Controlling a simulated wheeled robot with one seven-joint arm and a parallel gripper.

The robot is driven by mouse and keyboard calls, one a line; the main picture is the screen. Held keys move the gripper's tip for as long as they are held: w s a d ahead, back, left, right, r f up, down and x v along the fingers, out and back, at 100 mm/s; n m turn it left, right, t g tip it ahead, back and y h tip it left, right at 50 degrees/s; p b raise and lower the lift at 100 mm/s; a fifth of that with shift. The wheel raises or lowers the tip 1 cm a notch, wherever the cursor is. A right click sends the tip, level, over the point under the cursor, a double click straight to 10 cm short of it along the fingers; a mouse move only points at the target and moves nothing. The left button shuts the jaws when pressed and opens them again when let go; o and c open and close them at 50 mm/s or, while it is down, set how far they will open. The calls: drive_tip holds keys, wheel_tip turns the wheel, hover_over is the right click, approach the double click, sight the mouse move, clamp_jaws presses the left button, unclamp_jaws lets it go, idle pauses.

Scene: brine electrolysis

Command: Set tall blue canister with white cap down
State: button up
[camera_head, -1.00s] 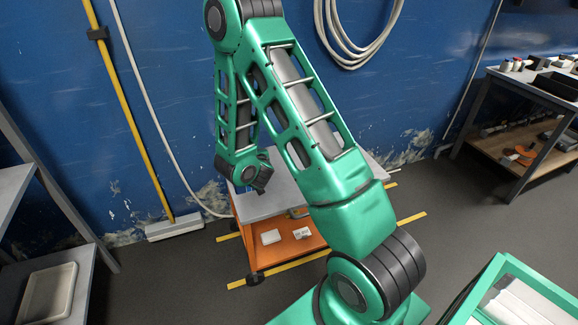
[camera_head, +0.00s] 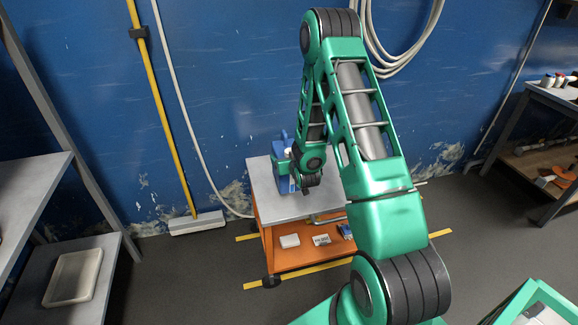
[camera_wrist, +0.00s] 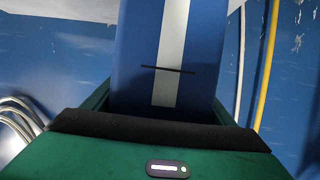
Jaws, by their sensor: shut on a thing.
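The tall blue canister (camera_head: 284,171) is partly visible in the head view, over the grey top of a small orange cart (camera_head: 262,192). My arm covers part of it. A small white patch shows near its upper part, perhaps the cap. In the wrist view the blue canister (camera_wrist: 135,55) fills the middle, with a pale vertical stripe and a thin dark line across it. My gripper (camera_wrist: 160,112) is shut on it. The canister looks roughly upright. I cannot tell whether its base touches the cart top.
The cart's lower orange shelf holds small white items (camera_head: 290,241). A yellow pole (camera_head: 160,100) with a white broom head leans on the blue wall. A grey shelf with a pale tray (camera_head: 73,278) is at left. A workbench (camera_head: 552,98) stands at right.

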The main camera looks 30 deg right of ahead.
drive_tip(key=shift+w+d+f, duration=0.15)
drive_tip(key=shift+w+d, duration=0.05)
drive_tip(key=shift+d, duration=0.2)
drive_tip(key=shift+f, duration=2)
drive_tip(key=o, duration=2.1)
drive_tip(key=shift+s, duration=0.1)
